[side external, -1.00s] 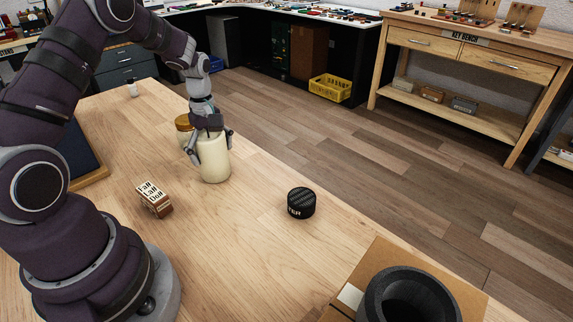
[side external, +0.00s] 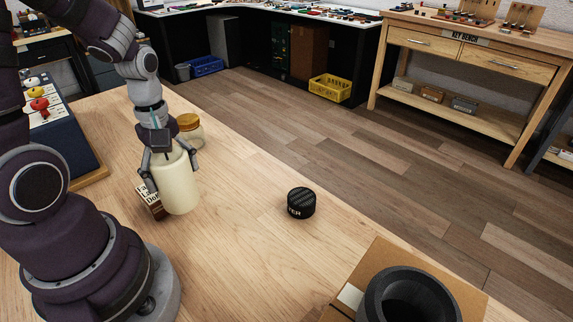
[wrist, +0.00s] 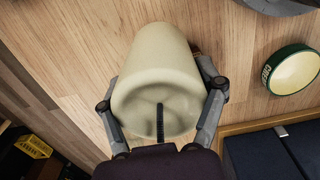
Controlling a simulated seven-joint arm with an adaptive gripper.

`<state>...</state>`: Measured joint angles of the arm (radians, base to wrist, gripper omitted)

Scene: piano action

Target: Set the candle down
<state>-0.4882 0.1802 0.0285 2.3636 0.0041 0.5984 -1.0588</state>
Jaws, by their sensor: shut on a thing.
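The candle (side external: 175,184) is a thick cream-coloured pillar. My gripper (side external: 170,168) is shut on it, with one finger on each side near its top. In the side external view the candle is about upright, in front of the small lettered block, which it partly hides. I cannot tell for sure whether its base touches the table. In the wrist view the candle (wrist: 160,75) fills the middle between the fingers of my gripper (wrist: 163,108), its wick end towards the camera.
A gold-lidded jar (side external: 189,130) stands just behind the candle. The lettered block (side external: 150,202) is close at its left. A black round puck (side external: 301,203) lies to the right. A black cylinder (side external: 408,298) sits on a board at front right. The wooden table (side external: 240,250) is clear between them.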

